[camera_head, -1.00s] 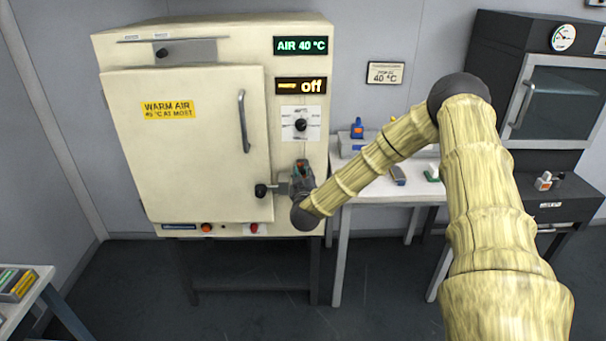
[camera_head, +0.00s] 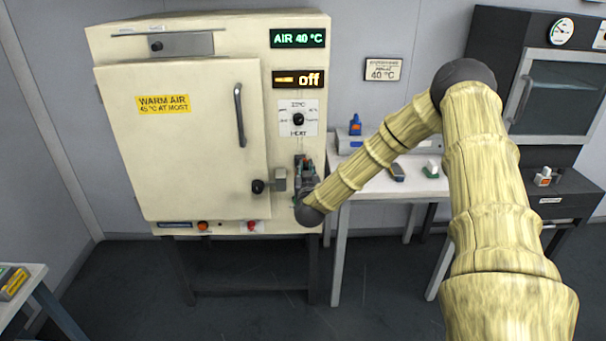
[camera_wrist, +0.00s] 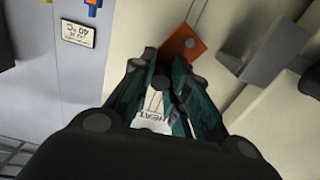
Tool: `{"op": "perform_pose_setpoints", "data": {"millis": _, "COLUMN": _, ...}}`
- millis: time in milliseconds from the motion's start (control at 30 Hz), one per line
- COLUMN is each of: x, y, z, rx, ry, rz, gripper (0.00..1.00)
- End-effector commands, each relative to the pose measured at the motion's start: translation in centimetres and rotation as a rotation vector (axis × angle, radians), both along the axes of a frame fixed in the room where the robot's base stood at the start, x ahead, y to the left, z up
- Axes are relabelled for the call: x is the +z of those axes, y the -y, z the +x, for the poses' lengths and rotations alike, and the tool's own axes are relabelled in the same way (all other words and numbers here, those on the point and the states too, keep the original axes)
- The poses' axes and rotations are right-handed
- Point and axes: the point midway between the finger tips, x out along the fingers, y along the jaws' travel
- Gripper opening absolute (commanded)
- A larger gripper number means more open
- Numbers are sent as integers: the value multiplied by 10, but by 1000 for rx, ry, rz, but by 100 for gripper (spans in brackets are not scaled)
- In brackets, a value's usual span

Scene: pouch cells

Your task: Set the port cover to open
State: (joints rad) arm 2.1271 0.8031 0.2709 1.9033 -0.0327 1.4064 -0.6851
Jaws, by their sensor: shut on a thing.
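My gripper (camera_head: 306,168) is at the lower right of the cream warm-air oven's front, below the heat dial and right of the door latch. In the wrist view its dark teal fingers (camera_wrist: 160,85) are close together. An orange piece (camera_wrist: 182,44), which seems to be the port cover, shows at the fingertips against the cream panel, and the fingers are shut on it. The gripper hides most of this piece in the head view, so I cannot tell how far it is turned or slid.
The oven door (camera_head: 190,150) is closed, with a bar handle (camera_head: 240,115) and a black latch knob (camera_head: 258,187). A white table (camera_head: 380,188) with small items stands to the right.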

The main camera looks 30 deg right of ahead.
Motion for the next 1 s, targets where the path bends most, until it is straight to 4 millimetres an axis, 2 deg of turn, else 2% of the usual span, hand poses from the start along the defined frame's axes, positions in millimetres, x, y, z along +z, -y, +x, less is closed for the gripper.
{"op": "perform_pose_setpoints", "data": {"millis": 500, "x": -17, "y": 16, "z": -9, "rx": -2, "ry": 260, "rz": 421, "gripper": 0}}
{"op": "perform_pose_setpoints", "data": {"millis": 1000, "x": -36, "y": 24, "z": -14, "rx": -3, "ry": 492, "rz": 800, "gripper": 0}}
